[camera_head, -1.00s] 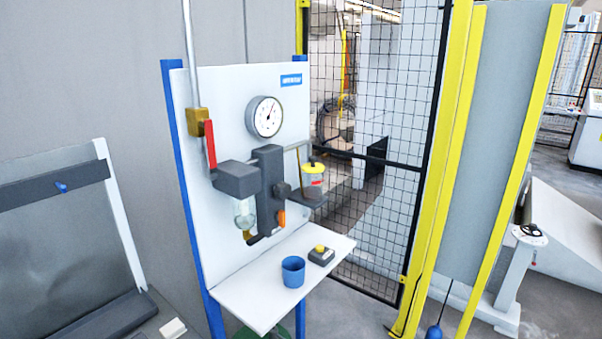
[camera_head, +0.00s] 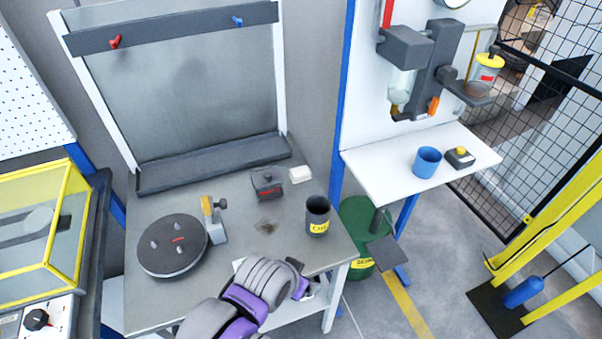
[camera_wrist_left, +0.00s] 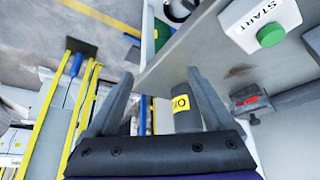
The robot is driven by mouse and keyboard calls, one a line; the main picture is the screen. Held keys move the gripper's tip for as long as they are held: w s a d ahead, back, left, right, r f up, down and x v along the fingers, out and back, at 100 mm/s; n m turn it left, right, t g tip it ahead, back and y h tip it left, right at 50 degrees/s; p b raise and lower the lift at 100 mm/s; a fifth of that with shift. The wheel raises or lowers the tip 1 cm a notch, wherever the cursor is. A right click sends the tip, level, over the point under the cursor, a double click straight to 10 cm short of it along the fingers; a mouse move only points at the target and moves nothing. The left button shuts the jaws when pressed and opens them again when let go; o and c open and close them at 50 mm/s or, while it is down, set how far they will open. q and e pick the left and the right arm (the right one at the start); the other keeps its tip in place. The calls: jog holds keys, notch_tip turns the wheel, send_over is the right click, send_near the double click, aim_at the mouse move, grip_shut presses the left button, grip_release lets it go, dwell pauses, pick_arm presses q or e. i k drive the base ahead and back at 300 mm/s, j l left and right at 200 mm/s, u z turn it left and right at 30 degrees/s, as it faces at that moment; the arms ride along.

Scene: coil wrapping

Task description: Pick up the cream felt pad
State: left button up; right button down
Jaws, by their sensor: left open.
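My left gripper (camera_head: 303,286) is at the bench's front edge, in front of and apart from the pad, partly hidden by my own wrist. In the left wrist view the gripper's fingers (camera_wrist_left: 158,95) are spread with nothing between them. My right gripper is not in view.
A dark cup with a yellow label (camera_head: 318,216) stands near the bench's right edge, between gripper and pad. A round dark plate with pegs (camera_head: 172,245) and a small stand (camera_head: 215,225) are at left. In the left wrist view a START box (camera_wrist_left: 255,25) is close by.

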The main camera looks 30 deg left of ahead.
aim_at(300, 174)
jog(key=i+l+u, duration=0.15)
jog(key=l, duration=0.2)
jog(key=i+l+u, duration=0.15)
jog(key=l, duration=0.25)
jog(key=l+u, duration=0.15)
jog(key=l, duration=0.25)
jog(key=i+u, duration=0.15)
jog(key=u, duration=0.25)
jog(key=i+l+u, duration=0.1)
jog(key=u, duration=0.25)
jog(key=i+l+u, duration=0.15)
jog(key=u, duration=0.25)
jog(key=i+l, duration=0.45)
jog(key=l, duration=0.15)
